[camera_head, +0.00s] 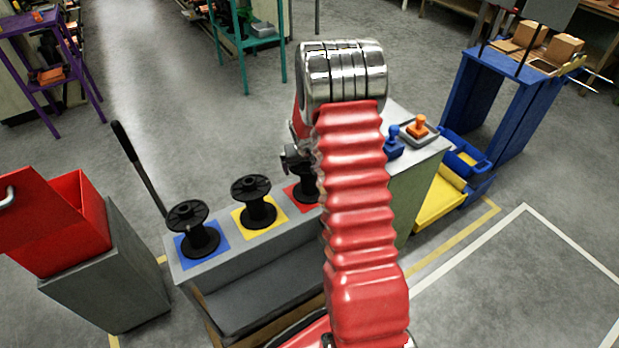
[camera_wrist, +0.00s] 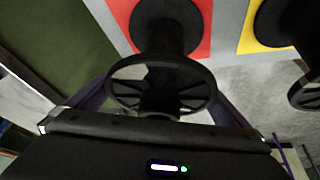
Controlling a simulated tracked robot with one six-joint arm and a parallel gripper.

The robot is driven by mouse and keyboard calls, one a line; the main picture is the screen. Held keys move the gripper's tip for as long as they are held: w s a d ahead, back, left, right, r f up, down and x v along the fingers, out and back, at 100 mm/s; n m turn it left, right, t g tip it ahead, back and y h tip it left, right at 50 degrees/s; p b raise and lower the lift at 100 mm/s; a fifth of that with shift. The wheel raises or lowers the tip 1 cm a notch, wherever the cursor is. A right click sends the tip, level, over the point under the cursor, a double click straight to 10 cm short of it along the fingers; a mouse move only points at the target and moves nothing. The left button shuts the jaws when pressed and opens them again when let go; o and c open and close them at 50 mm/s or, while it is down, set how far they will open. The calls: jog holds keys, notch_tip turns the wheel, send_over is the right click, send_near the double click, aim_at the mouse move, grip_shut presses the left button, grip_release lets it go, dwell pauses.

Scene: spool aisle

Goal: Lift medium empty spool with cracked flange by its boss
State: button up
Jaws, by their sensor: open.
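Three empty black spools stand upright on coloured squares: one on blue (camera_head: 194,229), one on yellow (camera_head: 254,202), one on red (camera_head: 307,190). My arm partly hides the red-square spool in the head view. In the wrist view this spool (camera_wrist: 192,82) is straight ahead, its spoked upper flange near my gripper (camera_wrist: 163,104). My gripper is open and empty, with a dark finger on either side of the flange. The boss lies in the dark middle; contact cannot be told. No crack is clear on any flange.
The spools stand in a row on a grey bench (camera_head: 288,232). A red bin (camera_head: 80,225) on a grey stand is at left. Open floor lies behind.

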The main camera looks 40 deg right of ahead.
jog(key=c, duration=1.2)
jog(key=shift+r, duration=0.15)
